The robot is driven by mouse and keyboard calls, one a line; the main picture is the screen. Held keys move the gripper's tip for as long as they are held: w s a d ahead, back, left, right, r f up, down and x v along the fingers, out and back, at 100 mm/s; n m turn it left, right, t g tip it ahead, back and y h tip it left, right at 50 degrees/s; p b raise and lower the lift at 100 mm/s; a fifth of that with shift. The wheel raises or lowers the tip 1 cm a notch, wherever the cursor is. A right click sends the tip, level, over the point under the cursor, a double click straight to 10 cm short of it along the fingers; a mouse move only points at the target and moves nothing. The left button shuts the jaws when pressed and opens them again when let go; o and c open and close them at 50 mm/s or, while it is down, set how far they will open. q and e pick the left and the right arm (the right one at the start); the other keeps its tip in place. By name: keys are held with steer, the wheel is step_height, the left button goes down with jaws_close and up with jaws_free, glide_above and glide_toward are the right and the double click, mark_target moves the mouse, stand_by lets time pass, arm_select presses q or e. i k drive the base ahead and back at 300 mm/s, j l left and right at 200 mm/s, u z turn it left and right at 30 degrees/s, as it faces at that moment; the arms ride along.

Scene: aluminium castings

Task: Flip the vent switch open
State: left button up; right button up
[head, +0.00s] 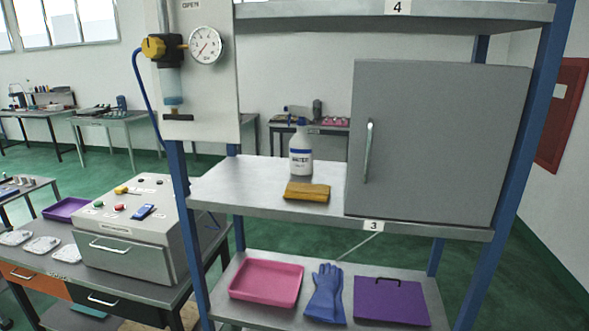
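A grey machine box (124,264) with a sloped control panel stands on the bench at the lower left. On its panel are a blue switch (143,211), a red button (119,208), a green button (98,204) and a yellow knob or lever (121,189). The small labels are too blurred to read, so I cannot tell which control is the vent switch, or its position. Neither of my grippers is in view.
A blue post (184,215) stands just right of the box.

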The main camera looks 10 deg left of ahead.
mark_target(145, 210)
steer(key=u, duration=1.3)
steer(key=i+j, duration=0.25)
steer(key=i, duration=0.3)
steer(key=i+j+u, duration=0.1)
steer(key=i+j, duration=0.15)
steer(key=i, duration=0.3)
steer(key=i+j, duration=0.2)
steer(key=i, duration=0.35)
steer(key=i+j, duration=0.2)
steer(key=i, duration=0.35)
steer(key=j+u, duration=0.05)
